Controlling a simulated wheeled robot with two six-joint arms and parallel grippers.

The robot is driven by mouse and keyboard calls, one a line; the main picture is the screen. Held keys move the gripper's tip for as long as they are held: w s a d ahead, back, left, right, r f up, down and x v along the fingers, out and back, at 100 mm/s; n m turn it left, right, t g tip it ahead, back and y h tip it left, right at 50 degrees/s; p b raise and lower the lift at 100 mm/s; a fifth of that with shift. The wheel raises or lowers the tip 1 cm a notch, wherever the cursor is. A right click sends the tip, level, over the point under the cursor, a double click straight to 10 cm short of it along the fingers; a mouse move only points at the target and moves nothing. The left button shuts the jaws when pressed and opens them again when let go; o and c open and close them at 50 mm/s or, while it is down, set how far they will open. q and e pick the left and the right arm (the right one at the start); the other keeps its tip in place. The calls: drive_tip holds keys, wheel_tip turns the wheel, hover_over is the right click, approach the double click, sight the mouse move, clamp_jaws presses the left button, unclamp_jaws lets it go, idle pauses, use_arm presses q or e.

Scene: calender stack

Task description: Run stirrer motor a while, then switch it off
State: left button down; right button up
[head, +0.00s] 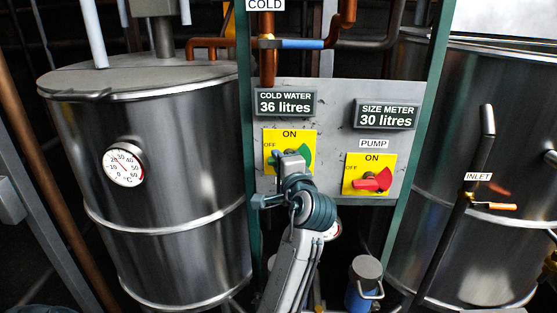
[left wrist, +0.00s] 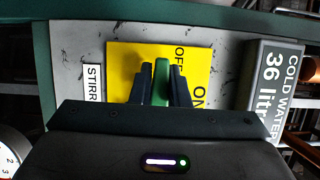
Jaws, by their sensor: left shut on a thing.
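The stirrer switch is a yellow plate (head: 303,138) marked ON and OFF on the grey panel. My left gripper (head: 290,163) is in front of it and hides part of its face. In the left wrist view, its two dark fingers (left wrist: 162,85) are shut on the green switch handle (left wrist: 162,72), one on each side. The handle stands upright in that view, in front of the yellow plate (left wrist: 120,62). A partly covered label, STIRR (left wrist: 92,84), shows beside the plate. A grey shaft (head: 163,38) rises from the left tank's lid. My right gripper is not in view.
A pump switch with a red handle (head: 372,181) sits close to the right. Two displays, COLD WATER 36 litres (head: 285,103) and SIZE METER 30 litres (head: 386,115), are above. Steel tanks stand left (head: 175,190) and right (head: 490,240). A round thermometer (head: 123,164) is on the left tank.

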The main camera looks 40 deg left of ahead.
use_arm(q)
drive_tip(key=shift+f, duration=0.15)
idle(0.3)
drive_tip(key=c, duration=1.4)
unclamp_jaws()
